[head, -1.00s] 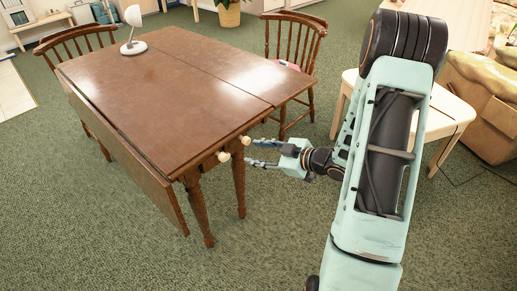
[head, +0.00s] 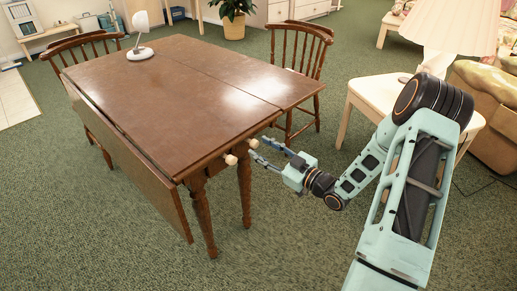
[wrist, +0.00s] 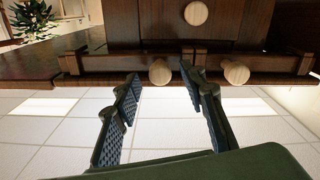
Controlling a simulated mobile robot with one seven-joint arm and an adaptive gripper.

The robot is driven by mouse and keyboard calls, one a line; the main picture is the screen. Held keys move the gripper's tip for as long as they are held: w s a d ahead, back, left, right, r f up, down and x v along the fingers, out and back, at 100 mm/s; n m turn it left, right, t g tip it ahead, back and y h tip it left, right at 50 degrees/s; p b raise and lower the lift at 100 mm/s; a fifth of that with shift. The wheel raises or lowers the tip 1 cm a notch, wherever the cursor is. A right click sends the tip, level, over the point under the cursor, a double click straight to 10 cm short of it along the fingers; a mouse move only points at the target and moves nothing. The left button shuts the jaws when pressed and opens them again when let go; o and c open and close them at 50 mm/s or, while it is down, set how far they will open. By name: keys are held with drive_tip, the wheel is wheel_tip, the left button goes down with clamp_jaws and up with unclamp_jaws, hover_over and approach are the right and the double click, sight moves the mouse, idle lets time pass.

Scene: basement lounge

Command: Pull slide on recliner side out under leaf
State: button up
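The brown wooden table (head: 165,85) has one leaf (head: 130,165) hanging down on its near-left side. The section beyond the top's seam (head: 235,65) lies level. Two pale round knobs show at the table's end in the head view. The far one (head: 253,143) is on the side towards the brown recliner (head: 490,130); the other (head: 231,159) is nearer. My gripper (head: 263,149) is open beside the far knob. In the inverted wrist view, the recliner-side knob (wrist: 160,72) appears between the open fingers (wrist: 160,86). Contact is not visible. The other knob (wrist: 236,72) is outside them.
A third knob (wrist: 195,13) is on the central wooden front. A white lamp (head: 140,35) stands on the tabletop. A chair (head: 300,60) is at the far side, and a pale side table (head: 375,90) is behind my arm. Carpet in front is clear.

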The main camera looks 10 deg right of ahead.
drive_tip(key=shift+x, duration=1.05)
clamp_jaws()
